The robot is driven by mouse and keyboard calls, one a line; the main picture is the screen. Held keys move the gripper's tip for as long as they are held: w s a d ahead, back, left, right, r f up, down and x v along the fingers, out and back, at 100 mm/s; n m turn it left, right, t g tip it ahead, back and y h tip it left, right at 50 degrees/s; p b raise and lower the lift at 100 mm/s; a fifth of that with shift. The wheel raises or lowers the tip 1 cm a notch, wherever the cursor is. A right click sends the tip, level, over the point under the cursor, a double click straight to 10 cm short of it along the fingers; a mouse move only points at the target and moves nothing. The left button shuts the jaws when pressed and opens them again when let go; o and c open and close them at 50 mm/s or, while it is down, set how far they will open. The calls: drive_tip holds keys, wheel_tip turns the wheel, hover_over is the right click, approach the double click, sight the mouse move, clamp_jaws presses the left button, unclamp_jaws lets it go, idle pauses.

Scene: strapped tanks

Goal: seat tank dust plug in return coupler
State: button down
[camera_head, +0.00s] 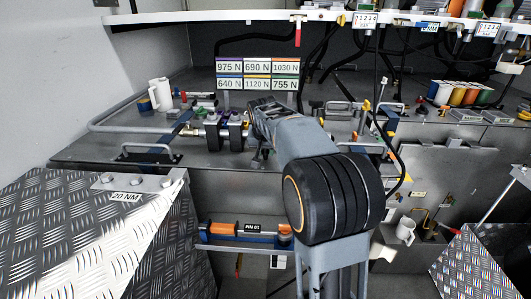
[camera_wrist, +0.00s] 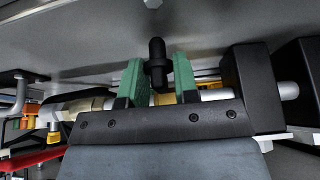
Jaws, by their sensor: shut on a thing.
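In the wrist view my gripper (camera_wrist: 158,78) has green finger pads closed on a black plug (camera_wrist: 157,50). The plug has a rounded upper end and a wider collar between the pads. Just behind and below the plug, a brass-coloured fitting (camera_wrist: 164,99) shows in line with a metal pipe. I cannot tell whether the plug touches it, or which fitting is the return coupler. In the head view my arm covers the plug and gripper.
A large black block (camera_wrist: 252,85) stands close right of my gripper. Another brass fitting (camera_wrist: 88,105) and a red hose or handle (camera_wrist: 35,160) lie to the left.

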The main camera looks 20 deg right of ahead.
drive_tip(key=shift+r+p, duration=2.45)
drive_tip(key=shift+r, duration=0.85)
